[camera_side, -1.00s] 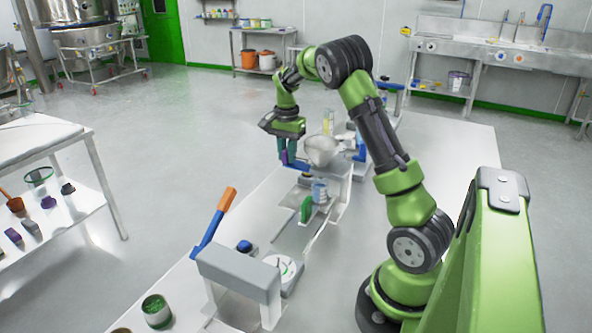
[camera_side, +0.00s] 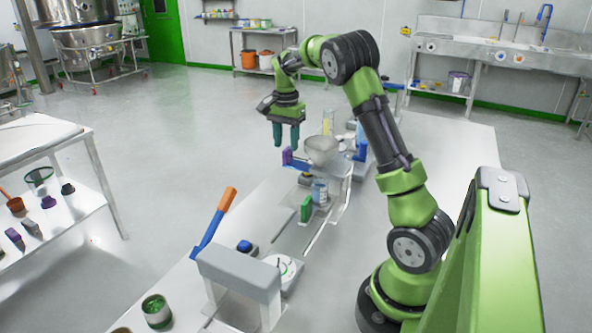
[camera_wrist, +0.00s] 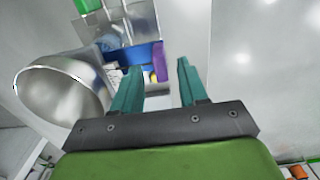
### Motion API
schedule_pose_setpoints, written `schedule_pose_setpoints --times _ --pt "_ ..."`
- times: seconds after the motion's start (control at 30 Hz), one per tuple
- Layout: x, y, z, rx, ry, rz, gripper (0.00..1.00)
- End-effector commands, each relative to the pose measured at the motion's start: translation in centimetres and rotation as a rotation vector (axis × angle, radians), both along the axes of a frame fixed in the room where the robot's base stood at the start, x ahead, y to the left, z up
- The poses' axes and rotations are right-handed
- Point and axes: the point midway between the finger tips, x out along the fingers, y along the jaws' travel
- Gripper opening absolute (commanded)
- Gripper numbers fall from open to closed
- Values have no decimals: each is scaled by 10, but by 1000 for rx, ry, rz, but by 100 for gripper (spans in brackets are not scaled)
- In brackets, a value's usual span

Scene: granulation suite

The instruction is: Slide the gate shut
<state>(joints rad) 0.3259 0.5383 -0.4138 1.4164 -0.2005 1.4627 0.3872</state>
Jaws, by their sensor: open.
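The gate looks like a flat blue slide (camera_side: 300,164) with an upright purple tab (camera_side: 287,156) at its left end. It sits under the metal hopper (camera_side: 322,150). How far the slide reaches beneath the hopper is hidden. In the wrist view the purple tab (camera_wrist: 160,62) stands at the right end of the blue slide (camera_wrist: 137,55), beside the hopper (camera_wrist: 62,92). My gripper (camera_side: 286,141) is open and empty, with its fingertips just above the purple tab in the side view. In the wrist view the tab appears between and beyond the two teal fingers (camera_wrist: 159,70).
Below the hopper stand a clear and blue container (camera_side: 320,190) and a green piece (camera_side: 306,208). A blue lever with an orange grip (camera_side: 226,200), a grey block stand (camera_side: 240,272) and a round white dial (camera_side: 286,270) are nearer.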

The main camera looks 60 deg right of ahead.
Motion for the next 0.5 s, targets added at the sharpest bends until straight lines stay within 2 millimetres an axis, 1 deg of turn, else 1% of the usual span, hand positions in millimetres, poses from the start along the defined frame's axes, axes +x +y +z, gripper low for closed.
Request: schedule_pose_setpoints --times 0.03,0.1,0.3,0.4,0.5 --pt "1 0 14 -3 -5 -1 43" --pt "1 -1 32 -3 -5 0 43" --pt "0 0 80 -2 -4 -1 43" --pt "0 0 99 -2 -3 -2 43" --pt "0 -1 113 -1 -1 -1 43"
